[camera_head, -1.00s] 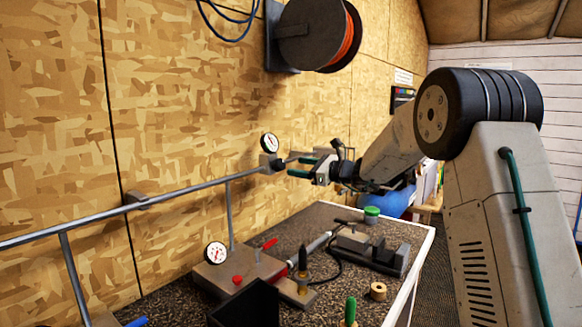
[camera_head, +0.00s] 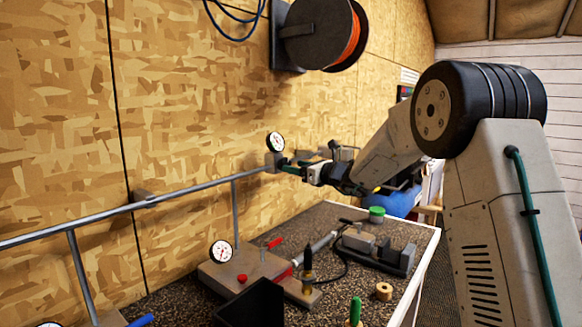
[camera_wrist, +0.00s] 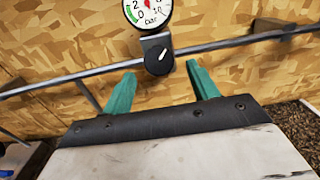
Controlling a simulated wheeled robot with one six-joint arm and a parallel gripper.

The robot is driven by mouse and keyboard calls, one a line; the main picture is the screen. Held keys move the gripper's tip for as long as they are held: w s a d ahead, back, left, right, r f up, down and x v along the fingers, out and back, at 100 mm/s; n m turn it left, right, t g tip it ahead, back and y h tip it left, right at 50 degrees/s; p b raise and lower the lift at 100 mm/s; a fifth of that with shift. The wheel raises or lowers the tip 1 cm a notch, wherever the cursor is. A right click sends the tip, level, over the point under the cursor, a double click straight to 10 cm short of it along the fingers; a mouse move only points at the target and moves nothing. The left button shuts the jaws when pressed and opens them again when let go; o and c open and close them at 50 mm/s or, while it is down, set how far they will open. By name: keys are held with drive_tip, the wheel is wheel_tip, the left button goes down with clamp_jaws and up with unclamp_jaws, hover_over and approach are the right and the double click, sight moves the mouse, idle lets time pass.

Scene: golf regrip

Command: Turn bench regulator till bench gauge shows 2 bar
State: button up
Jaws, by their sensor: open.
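The regulator (camera_wrist: 157,45) is a dark block on the grey pipe, with a round dark knob (camera_wrist: 162,59) that bears a white line slanting up to the right. A white round gauge (camera_wrist: 150,14) marked bar stands above it; its top is cut off, so I cannot tell the reading. In the head view the regulator block (camera_head: 273,160) and gauge (camera_head: 275,141) sit at the pipe's right end, the dial too small to read. My gripper (camera_wrist: 160,68) is open, its green fingers apart on either side of the knob in the wrist view. I cannot tell whether they touch it.
The grey pipe (camera_head: 190,190) runs along the wooden wall. Below, the workbench (camera_head: 318,223) holds a second gauge (camera_head: 221,251), a red lever (camera_head: 274,243), a black open box (camera_head: 255,303), a vise-like tool (camera_head: 380,250) and a green-lidded jar (camera_head: 376,214). A hose reel (camera_head: 318,30) hangs above.

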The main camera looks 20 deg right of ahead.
sight(289, 164)
drive_tip(key=shift+x, duration=1.75)
drive_tip(key=shift+c, duration=0.2)
drive_tip(key=c, duration=0.9)
drive_tip(key=shift+c, duration=0.2)
drive_tip(key=shift+n, duration=0.3)
drive_tip(key=shift+w+d+r+n+g+y, duration=0.1)
drive_tip(key=shift+n+g+y, duration=0.45)
drive_tip(key=shift+n, duration=0.9)
drive_tip(key=shift+w+d+f+n+g+y, duration=0.1)
drive_tip(key=shift+n+g+y, duration=0.45)
drive_tip(key=shift+n, duration=0.95)
drive_tip(key=shift+d+r+n+g+y, duration=0.1)
drive_tip(key=shift+n+g+y, duration=0.2)
drive_tip(key=shift+n+g, duration=0.85)
drive_tip(key=shift+n+t, duration=0.25)
drive_tip(key=shift+n, duration=0.25)
